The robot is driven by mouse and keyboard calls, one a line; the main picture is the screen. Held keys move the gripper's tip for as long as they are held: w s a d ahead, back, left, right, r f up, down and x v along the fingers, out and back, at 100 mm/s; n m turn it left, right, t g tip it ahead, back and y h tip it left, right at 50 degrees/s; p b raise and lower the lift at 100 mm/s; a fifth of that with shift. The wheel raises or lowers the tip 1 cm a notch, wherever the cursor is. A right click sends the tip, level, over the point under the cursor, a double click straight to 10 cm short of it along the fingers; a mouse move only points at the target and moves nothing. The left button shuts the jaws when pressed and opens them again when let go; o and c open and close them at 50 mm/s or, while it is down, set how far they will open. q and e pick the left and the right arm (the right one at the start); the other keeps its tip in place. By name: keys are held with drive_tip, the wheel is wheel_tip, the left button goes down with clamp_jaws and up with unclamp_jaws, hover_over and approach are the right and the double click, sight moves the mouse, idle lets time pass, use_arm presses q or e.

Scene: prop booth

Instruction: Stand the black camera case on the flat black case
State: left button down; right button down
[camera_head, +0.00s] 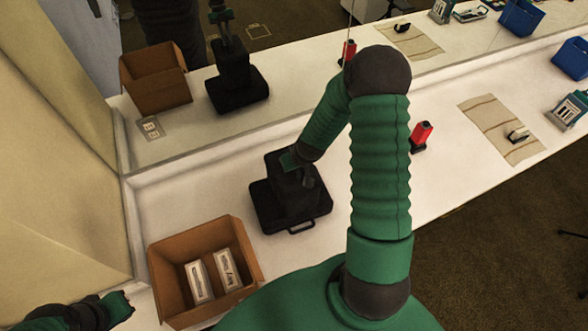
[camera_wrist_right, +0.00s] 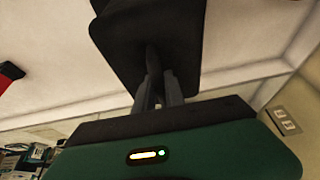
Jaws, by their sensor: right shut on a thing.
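The flat black case (camera_head: 262,208) lies on the white counter, its handle toward me. The black camera case (camera_head: 291,197) is upright over its middle. No gap shows between them, but dark on dark hides whether they touch. My right gripper (camera_head: 303,175) is shut on the top of the camera case, partly hidden by my arm. The right wrist view shows the fingers (camera_wrist_right: 158,92) closed at the camera case (camera_wrist_right: 150,45). My left gripper (camera_head: 122,306) is at the lower left, away from both cases; its fingers are not clear.
An open cardboard box (camera_head: 167,262) with two white packs stands left of the cases. To the right are a red item (camera_head: 421,133), a striped cloth (camera_head: 490,118) and a blue bin (camera_head: 572,58). A mirror behind the counter reflects these things. Bare counter lies around the flat case.

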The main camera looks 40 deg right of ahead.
wheel_tip(320, 180, down, 2)
drive_tip(key=shift+w+a+f+b, duration=0.1)
drive_tip(key=shift+w+f+b, duration=0.1)
drive_tip(key=shift+b, duration=0.45)
drive_tip(key=shift+s+a+r, duration=0.2)
drive_tip(key=shift+a+r, duration=0.05)
drive_tip(key=shift+a, duration=0.1)
drive_tip(key=shift+f, duration=0.15)
drive_tip(key=c, duration=1.5)
unclamp_jaws()
drive_tip(key=shift+c, duration=0.2)
drive_tip(key=shift+o, duration=0.7)
drive_tip(key=shift+d+f, duration=0.1)
drive_tip(key=shift+d, duration=0.2)
